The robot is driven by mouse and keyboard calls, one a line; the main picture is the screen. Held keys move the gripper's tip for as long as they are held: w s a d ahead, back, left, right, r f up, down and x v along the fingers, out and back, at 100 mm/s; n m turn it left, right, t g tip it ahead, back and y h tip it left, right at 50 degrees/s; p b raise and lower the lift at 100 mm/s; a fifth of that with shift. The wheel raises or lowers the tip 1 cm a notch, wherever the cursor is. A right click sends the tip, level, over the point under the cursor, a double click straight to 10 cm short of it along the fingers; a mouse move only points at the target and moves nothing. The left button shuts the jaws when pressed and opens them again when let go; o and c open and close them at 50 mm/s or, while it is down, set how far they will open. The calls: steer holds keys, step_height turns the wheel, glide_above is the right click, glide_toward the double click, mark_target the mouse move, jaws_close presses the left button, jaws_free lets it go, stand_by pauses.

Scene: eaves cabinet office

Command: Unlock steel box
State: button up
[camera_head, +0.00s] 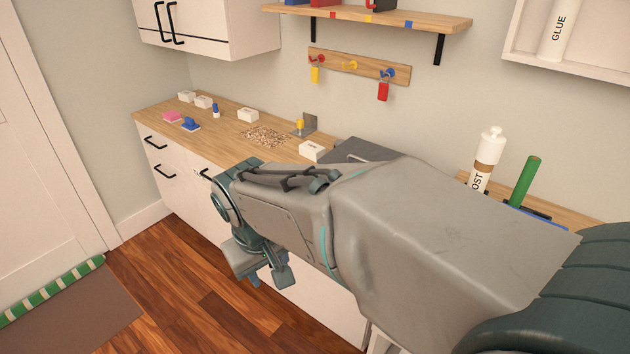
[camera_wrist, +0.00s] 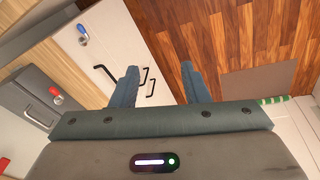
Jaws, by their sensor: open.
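The dark grey steel box (camera_head: 372,149) stands on the wooden counter in the head view, mostly hidden behind my arm. In the wrist view a grey front (camera_wrist: 22,98) with a bar handle (camera_wrist: 36,118) and a small red fitting (camera_wrist: 54,91) shows at the left; I cannot tell if it is the same box. My gripper (camera_head: 268,278) hangs in front of the counter, pointing down over the floor. In the wrist view its fingers (camera_wrist: 161,85) are apart with nothing between them. A yellow tag (camera_head: 315,74) and a red tag (camera_head: 383,91) hang on the wall hook rack (camera_head: 345,64).
Small white boxes (camera_head: 248,115), a brown pile (camera_head: 266,136) and a pink block (camera_head: 172,117) lie on the counter (camera_head: 225,110). Floor (camera_head: 175,275) is clear.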

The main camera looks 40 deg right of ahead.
steer(key=w+d+f+g+h+b, duration=0.2)
steer(key=w+d+f+h+b, duration=0.5)
steer(key=w+d, duration=0.5)
steer(key=w+d+f+g+h+b, duration=0.2)
steer(key=w+d+f+h+b, duration=0.6)
steer(key=d, duration=0.6)
steer(key=shift+y, duration=0.4)
steer(key=x, duration=0.4)
steer(key=w+x, duration=0.1)
steer(key=x, duration=0.8)
steer(key=shift+w+d+r, duration=0.1)
steer(key=shift+w+r, duration=0.1)
steer(key=shift+r, duration=0.1)
jaws_close()
